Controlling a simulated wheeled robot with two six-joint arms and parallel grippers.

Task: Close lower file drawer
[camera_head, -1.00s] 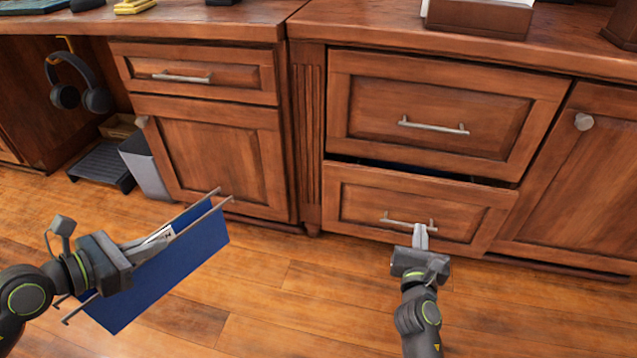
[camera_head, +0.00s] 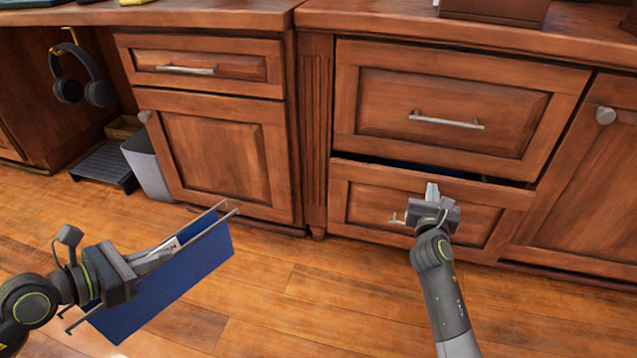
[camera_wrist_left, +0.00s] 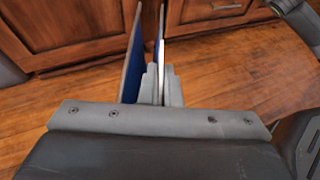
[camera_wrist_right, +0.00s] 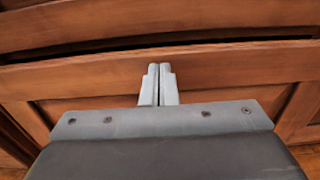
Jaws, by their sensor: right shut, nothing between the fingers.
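The lower file drawer (camera_head: 365,205) is slightly open, with a dark gap along its top edge below the upper drawer (camera_head: 440,115). Its bar handle (camera_head: 397,219) is partly hidden behind my right gripper. My right gripper (camera_head: 432,190) is shut and empty, pointing at the drawer's front near its upper edge. In the right wrist view the shut fingers (camera_wrist_right: 158,85) are in front of the drawer face (camera_wrist_right: 90,80), under the dark gap; I cannot tell whether they touch. My left gripper (camera_head: 150,258) is shut on a blue hanging file folder (camera_head: 190,275), held above the floor.
A cabinet door with a round knob (camera_head: 605,116) is right of the drawers. Another cabinet (camera_head: 225,150) stands left. Headphones (camera_head: 82,78) hang under the desk, above a grey bin (camera_head: 148,165) and a black footrest (camera_head: 105,165). The wood floor in front is clear.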

